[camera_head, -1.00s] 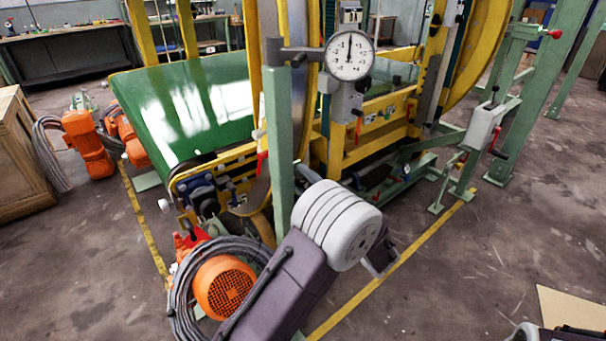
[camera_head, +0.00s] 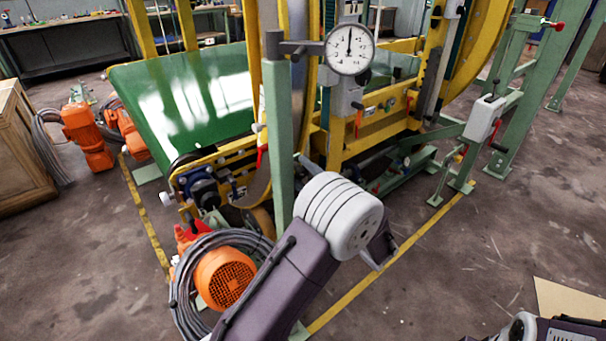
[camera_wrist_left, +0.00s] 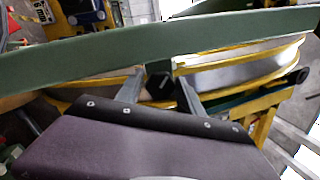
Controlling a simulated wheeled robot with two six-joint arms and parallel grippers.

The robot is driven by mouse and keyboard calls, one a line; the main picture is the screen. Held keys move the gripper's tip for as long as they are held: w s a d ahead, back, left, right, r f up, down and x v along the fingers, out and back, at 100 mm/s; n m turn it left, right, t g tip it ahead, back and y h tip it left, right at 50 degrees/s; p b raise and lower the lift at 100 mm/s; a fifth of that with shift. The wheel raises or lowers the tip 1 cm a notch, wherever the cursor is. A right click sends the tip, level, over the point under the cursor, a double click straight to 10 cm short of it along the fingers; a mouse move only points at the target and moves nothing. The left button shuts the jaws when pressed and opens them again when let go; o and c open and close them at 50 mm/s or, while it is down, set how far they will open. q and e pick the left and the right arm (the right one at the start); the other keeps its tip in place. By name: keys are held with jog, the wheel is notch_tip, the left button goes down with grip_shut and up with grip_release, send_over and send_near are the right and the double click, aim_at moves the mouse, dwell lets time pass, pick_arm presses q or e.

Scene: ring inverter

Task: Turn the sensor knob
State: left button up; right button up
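In the left wrist view a black faceted knob (camera_wrist_left: 161,84) sits at the edge of a green bar (camera_wrist_left: 90,55). My left gripper (camera_wrist_left: 160,92) is open, with one grey finger on each side of the knob. I cannot tell whether the fingers touch it. In the head view my left arm reaches up from the bottom to the green post (camera_head: 279,150), and its pale round wrist hides most of the gripper and the knob. A white dial gauge (camera_head: 349,50) stands out from the post's top, its needle pointing about straight up. My right gripper is out of view.
The yellow machine frame (camera_head: 375,120) with a green sloped plate (camera_head: 185,100) stands behind the post. An orange motor (camera_head: 224,278) and a coil of grey cable (camera_head: 180,300) lie left of my arm. The floor at right is mostly open.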

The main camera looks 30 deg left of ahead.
pick_arm(q)
jog(key=p+v, duration=0.1)
jog(key=v, duration=0.8)
